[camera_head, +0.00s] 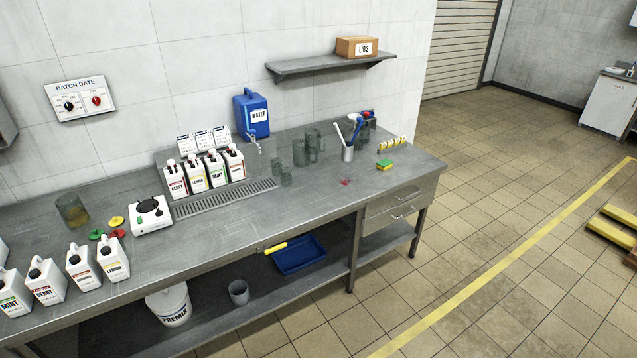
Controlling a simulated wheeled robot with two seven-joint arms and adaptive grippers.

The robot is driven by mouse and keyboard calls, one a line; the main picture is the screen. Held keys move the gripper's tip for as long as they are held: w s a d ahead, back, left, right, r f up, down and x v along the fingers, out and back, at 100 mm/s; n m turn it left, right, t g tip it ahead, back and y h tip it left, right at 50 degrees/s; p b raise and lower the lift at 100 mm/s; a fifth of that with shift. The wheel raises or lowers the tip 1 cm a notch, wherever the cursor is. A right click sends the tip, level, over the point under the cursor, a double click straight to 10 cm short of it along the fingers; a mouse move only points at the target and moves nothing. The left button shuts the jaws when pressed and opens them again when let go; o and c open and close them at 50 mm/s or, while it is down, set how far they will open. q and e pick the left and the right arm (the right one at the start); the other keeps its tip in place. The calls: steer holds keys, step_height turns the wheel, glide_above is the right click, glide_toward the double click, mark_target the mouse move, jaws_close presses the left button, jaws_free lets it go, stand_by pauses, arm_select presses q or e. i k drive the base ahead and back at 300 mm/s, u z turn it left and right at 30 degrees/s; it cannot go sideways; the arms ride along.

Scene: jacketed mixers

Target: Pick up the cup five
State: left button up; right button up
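Several clear grey cups stand on the metal workbench (320,198). Two small cups, one of them here (286,178), stand right of the drip grate. Taller cups (299,153) stand just behind them, close together. A large clear vessel (72,210) with yellowish content stands at the far left. I cannot read a number on any cup, so I cannot tell which is cup five. Neither of my grippers is in view.
White jugs (112,260) line the left front. The bench's middle front is mostly clear.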

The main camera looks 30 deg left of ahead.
mark_target(285, 178)
steer(key=z, duration=0.3)
steer(key=i, duration=1.2)
steer(key=u, duration=0.55)
